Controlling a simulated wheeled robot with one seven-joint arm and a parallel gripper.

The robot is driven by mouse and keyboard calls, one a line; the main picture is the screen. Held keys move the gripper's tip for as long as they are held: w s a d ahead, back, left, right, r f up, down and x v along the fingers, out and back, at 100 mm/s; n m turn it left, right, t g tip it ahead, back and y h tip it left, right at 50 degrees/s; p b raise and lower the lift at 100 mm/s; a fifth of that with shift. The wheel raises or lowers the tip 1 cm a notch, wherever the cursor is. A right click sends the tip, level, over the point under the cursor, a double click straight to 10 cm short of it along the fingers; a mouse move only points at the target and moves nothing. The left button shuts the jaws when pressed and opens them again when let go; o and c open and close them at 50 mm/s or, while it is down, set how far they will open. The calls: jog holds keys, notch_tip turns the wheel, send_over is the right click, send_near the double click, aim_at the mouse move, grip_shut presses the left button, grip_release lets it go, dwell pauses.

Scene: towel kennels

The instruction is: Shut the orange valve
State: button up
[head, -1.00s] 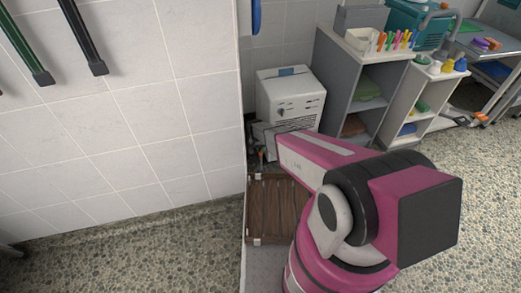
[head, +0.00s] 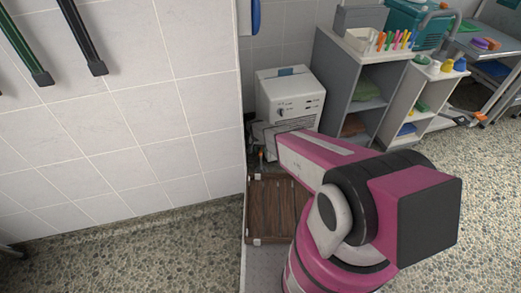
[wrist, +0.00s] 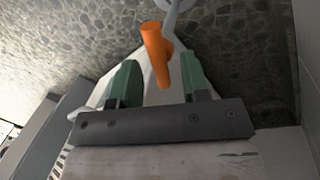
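The orange valve (wrist: 157,52) shows in the wrist view as an orange lever with a short orange side part, beside a pale grey pipe (wrist: 174,14). My gripper (wrist: 158,63) has two green fingers standing apart, with the orange lever in the gap between them. I see a gap on both sides of the lever, and cannot tell how deep it sits between the fingers. In the head view a small orange spot (head: 261,155) shows by the wall corner, below my grey gripper; my pink arm hides much of that area.
A white cabinet-like machine (head: 290,95) stands behind the gripper. A brown slatted wooden panel (head: 271,207) lies in front, beside the tiled wall (head: 130,115). Grey shelves (head: 362,85) stand to the right. The pebbled floor (head: 120,255) is open at front left.

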jog(key=shift+r, duration=0.15)
notch_tip(320, 180, up, 10)
jog(key=a, duration=0.2)
jog(key=shift+w+r, duration=0.15)
jog(key=shift+w, duration=0.15)
jog(key=shift+d, duration=0.1)
